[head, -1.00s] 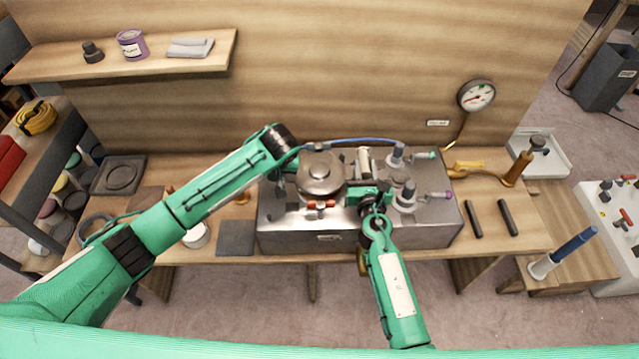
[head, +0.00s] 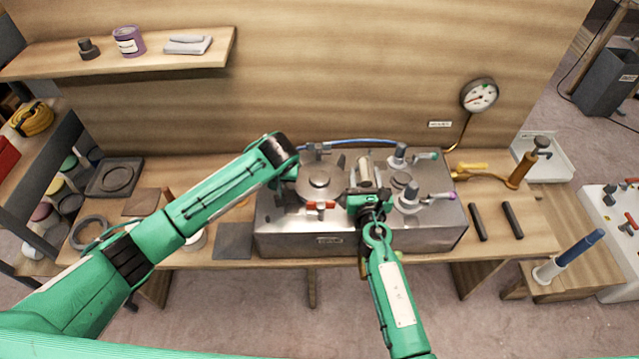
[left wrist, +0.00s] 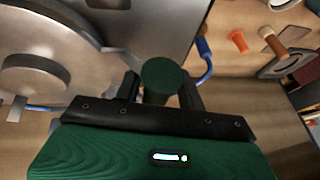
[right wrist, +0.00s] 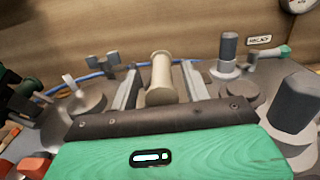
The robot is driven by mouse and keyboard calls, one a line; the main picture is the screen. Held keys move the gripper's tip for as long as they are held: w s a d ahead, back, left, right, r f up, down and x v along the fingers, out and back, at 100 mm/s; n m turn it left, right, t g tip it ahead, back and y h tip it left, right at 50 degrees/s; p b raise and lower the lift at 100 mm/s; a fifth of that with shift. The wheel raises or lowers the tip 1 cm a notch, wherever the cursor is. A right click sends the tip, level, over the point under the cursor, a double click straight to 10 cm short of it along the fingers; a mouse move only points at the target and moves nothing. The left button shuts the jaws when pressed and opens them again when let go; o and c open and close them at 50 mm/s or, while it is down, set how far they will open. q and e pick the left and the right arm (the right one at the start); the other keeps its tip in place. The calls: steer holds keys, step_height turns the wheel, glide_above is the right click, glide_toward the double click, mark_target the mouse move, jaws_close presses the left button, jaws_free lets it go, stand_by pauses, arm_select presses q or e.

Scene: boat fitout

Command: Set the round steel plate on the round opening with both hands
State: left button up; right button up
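The round steel plate (head: 311,190), with a raised round hub, lies flat on top of the steel box (head: 290,240), where the round opening is hidden beneath it. It also shows at the left of the left wrist view (left wrist: 40,75).
A red-handled clamp (head: 321,205) sits at the plate's front. Grey posts (head: 398,155) and levers crowd the box's right side. A blue hose (head: 350,142) runs behind. Two dark bars (head: 475,222) lie on the bench at right.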

arm_select(q)
steer(key=shift+d, duration=0.1)
steer(key=shift+r, duration=0.1)
steer(key=shift+s+d+r, duration=0.1)
steer(key=shift+r, duration=0.05)
arm_select(e)
steer(key=shift+d, duration=0.1)
arm_select(q)
steer(key=v, duration=1.1)
steer(key=shift+r, duration=0.2)
arm_select(e)
steer(key=s, duration=1.2)
steer(key=shift+d, duration=0.4)
arm_select(q)
steer(key=shift+s, duration=0.15)
